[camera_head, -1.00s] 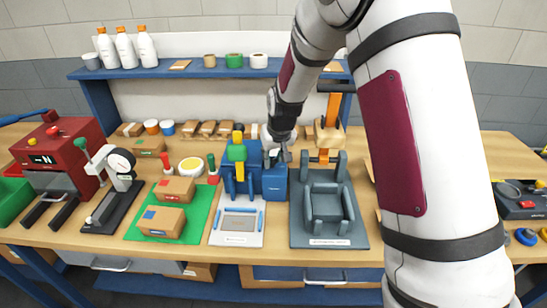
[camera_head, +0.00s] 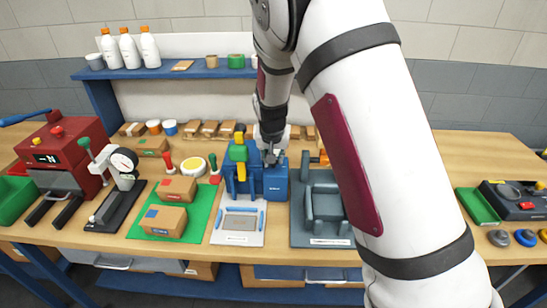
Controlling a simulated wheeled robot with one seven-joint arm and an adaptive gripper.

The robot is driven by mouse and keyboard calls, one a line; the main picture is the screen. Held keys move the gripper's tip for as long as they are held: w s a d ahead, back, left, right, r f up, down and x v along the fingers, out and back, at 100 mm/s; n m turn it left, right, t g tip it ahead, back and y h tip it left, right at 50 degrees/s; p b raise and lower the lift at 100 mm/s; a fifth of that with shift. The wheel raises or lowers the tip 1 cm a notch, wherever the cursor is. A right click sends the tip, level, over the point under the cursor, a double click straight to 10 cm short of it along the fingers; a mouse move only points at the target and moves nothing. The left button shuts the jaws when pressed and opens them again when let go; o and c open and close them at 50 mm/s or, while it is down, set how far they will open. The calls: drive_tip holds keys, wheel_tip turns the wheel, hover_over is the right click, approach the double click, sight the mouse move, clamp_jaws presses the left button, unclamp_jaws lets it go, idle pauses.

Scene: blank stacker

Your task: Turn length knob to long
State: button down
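A blue machine (camera_head: 276,184) with a green block (camera_head: 238,153) and a yellow part (camera_head: 241,172) stands at the middle of the bench, behind a light base plate (camera_head: 240,221). My gripper (camera_head: 271,160) points down at the top right of this machine. It is small and dark here, and I cannot tell whether it touches the machine or whether its fingers are open or shut. I cannot make out a length knob or its setting; the gripper covers part of the machine's top.
A grey fixture (camera_head: 323,204) stands just right of the blue machine, partly behind my arm. A green mat (camera_head: 196,226) with cardboard boxes (camera_head: 163,221) lies to the left. A dial gauge (camera_head: 124,160) and a red machine (camera_head: 66,152) stand farther left. A bottle shelf (camera_head: 205,72) runs behind.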

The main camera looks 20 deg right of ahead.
drive_tip(key=c, duration=1.3)
unclamp_jaws()
drive_tip(key=shift+c, duration=0.2)
drive_tip(key=shift+a+r, duration=0.1)
drive_tip(key=d+v, duration=0.1)
drive_tip(key=v, duration=0.6)
drive_tip(key=shift+a+r, duration=0.35)
drive_tip(key=shift+a, duration=0.1)
drive_tip(key=shift+s, duration=0.15)
